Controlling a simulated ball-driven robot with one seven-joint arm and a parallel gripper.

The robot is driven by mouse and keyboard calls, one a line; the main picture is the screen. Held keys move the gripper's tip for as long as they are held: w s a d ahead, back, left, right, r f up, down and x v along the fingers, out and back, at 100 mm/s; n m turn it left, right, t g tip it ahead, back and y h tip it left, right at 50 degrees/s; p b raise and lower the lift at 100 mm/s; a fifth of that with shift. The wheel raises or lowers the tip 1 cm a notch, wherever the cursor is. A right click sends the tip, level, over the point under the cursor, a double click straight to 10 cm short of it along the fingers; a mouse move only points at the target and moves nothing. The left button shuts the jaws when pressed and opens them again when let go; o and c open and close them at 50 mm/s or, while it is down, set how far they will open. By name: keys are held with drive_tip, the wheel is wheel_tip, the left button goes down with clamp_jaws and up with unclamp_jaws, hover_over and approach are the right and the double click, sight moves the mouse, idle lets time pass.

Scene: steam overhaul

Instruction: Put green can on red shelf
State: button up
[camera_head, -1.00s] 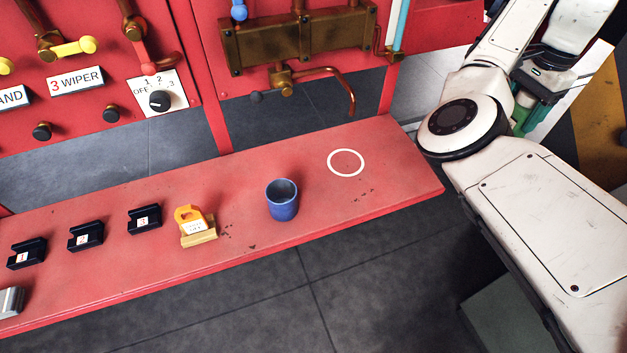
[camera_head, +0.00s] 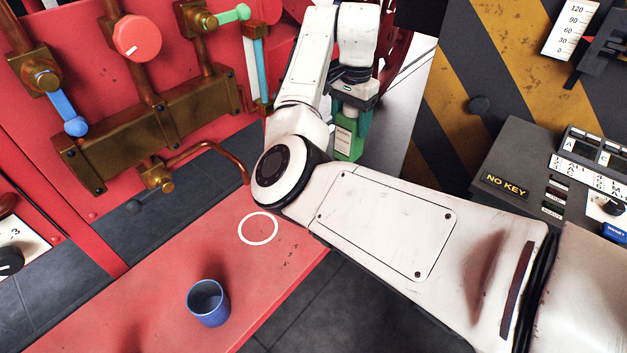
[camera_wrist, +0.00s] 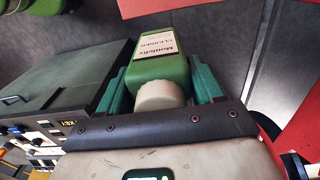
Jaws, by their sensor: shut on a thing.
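The green can (camera_head: 349,133) has a pale label and is held beneath my gripper (camera_head: 352,98) in the head view, to the right of the red panel and beyond the shelf's far end. In the wrist view the green can (camera_wrist: 161,62) shows its label and a whitish cap, between the two teal fingers of my gripper (camera_wrist: 160,80), which is shut on it. The red shelf (camera_head: 150,315) runs across the lower left of the head view, with a white painted ring (camera_head: 258,228) near its right end. My arm covers part of the shelf's far end.
A blue cup (camera_head: 208,303) stands on the shelf, near the ring. Pipes and a brass block (camera_head: 150,125) stick out from the red panel above the shelf. A grey console (camera_head: 520,165) and a striped wall (camera_head: 460,90) are on the right. The ring is empty.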

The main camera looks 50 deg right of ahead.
sight(335, 141)
drive_tip(key=a+f, duration=0.1)
drive_tip(key=a, duration=0.3)
drive_tip(key=a+f+p, duration=0.1)
drive_tip(key=shift+s+a+f, duration=0.2)
drive_tip(key=shift+a+f, duration=0.1)
drive_tip(key=shift+a, duration=0.1)
drive_tip(key=a+f+p, duration=0.2)
drive_tip(key=a+f, duration=0.2)
drive_tip(key=f, duration=0.4)
drive_tip(key=shift+s+f, duration=0.15)
drive_tip(key=shift+f, duration=0.15)
drive_tip(key=shift+a, duration=0.1)
drive_tip(key=o, duration=1.4)
drive_tip(key=shift+f, duration=0.1)
drive_tip(key=shift+c, duration=0.2)
